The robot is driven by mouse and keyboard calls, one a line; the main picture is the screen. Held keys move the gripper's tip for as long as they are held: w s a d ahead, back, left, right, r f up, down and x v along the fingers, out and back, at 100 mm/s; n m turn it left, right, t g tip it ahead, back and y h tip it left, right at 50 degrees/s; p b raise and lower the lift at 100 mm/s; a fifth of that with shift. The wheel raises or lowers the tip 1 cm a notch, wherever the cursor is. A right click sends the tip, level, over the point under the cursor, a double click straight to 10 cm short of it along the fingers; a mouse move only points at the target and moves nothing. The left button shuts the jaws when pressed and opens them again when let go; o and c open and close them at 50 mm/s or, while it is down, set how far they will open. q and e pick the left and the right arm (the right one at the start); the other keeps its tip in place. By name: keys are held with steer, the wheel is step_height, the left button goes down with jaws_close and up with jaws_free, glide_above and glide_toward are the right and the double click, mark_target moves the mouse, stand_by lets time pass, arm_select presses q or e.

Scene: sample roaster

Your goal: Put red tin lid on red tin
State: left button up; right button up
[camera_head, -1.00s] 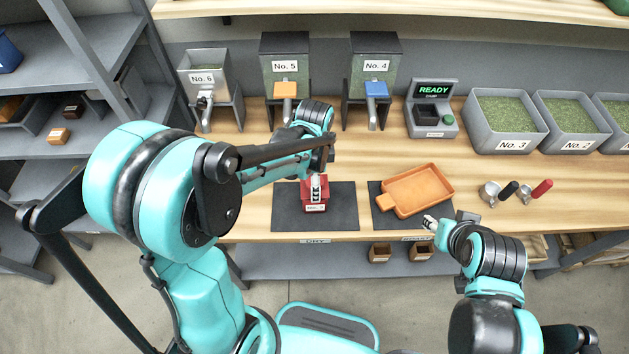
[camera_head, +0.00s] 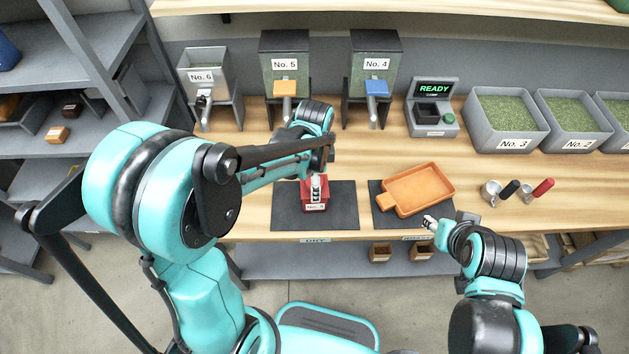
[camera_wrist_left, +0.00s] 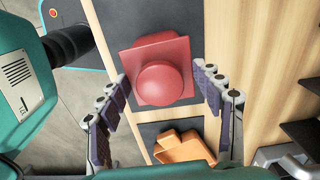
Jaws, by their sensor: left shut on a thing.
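The red tin (camera_head: 316,206), with a white label, stands on the left dark mat. The red tin lid (camera_wrist_left: 163,84), square with a round knob, shows between the fingers of my left gripper (camera_wrist_left: 162,74) in the left wrist view.
An orange tray (camera_head: 418,190) lies on the right dark mat (camera_head: 384,215). Metal cups with black and red handles (camera_head: 525,195) stand to its right. Dispensers (camera_head: 285,75), a scale reading READY (camera_head: 433,108) and green-filled bins (camera_head: 507,122) line the back.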

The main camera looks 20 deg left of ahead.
arm_select(q)
steer(key=shift+f, duration=0.2)
stand_by(0.4)
steer(key=o, duration=1.2)
steer(key=shift+o, duration=0.2)
step_height(320, 180, up, 12)
